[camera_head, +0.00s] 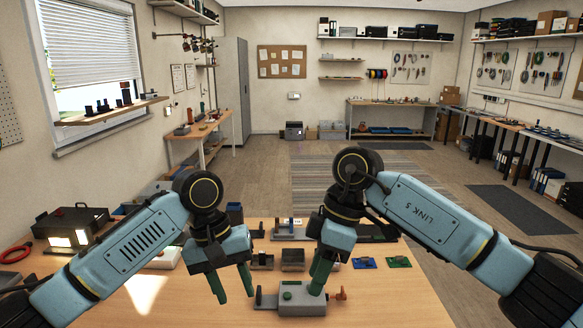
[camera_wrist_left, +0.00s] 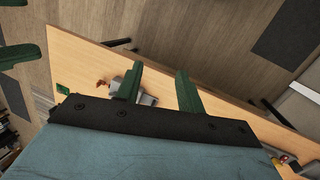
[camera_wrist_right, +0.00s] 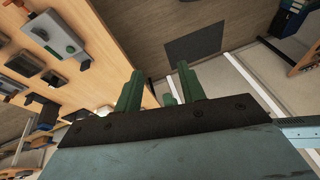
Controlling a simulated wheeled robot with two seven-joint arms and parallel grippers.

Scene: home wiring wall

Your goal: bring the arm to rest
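My left gripper (camera_head: 235,298) hangs over the workbench with its two green fingers apart and nothing between them. Its spread fingers also show in its wrist view (camera_wrist_left: 158,90). My right gripper (camera_head: 318,290) points down over the bench, its fingers overlapping in the head view. Its wrist view (camera_wrist_right: 160,88) shows a gap between its fingers and no held object. A grey box (camera_head: 290,303) with a green button and an orange part at its right lies behind the right fingertips in the head view. In the right wrist view the box (camera_wrist_right: 52,32) is well clear of the fingers.
The wooden bench (camera_head: 395,300) is bare at front right. Small dark boxes (camera_head: 293,262), a blue board (camera_head: 364,263) and a green board (camera_head: 399,262) lie behind the grey box. A black case with lit panels (camera_head: 72,228) and a red cable (camera_head: 14,254) are at the left.

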